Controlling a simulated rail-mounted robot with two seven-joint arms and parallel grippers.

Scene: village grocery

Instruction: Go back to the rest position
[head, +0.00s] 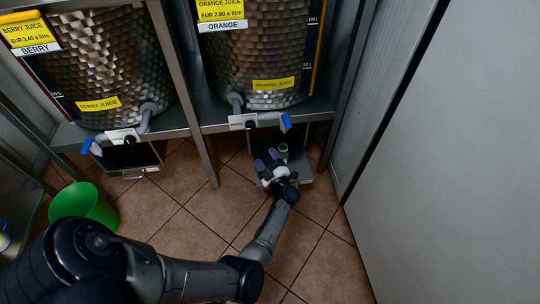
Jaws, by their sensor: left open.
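My left gripper (266,158) is open, its two purple-tipped fingers apart, reaching out low in front of the shelf below the orange juice tap. A small green-rimmed container (283,149) stands just beyond and to the right of the fingers, over the drip tray (303,166). I see nothing between the fingers. My left arm stretches from the bottom left up to the tray. My right gripper is not in view.
Metal tanks of berry juice (110,60) and orange juice (258,60) stand on a steel rack with blue-handled taps. A green bucket (85,207) is on the tiled floor (220,212) at left. A large grey panel (450,170) closes off the right side.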

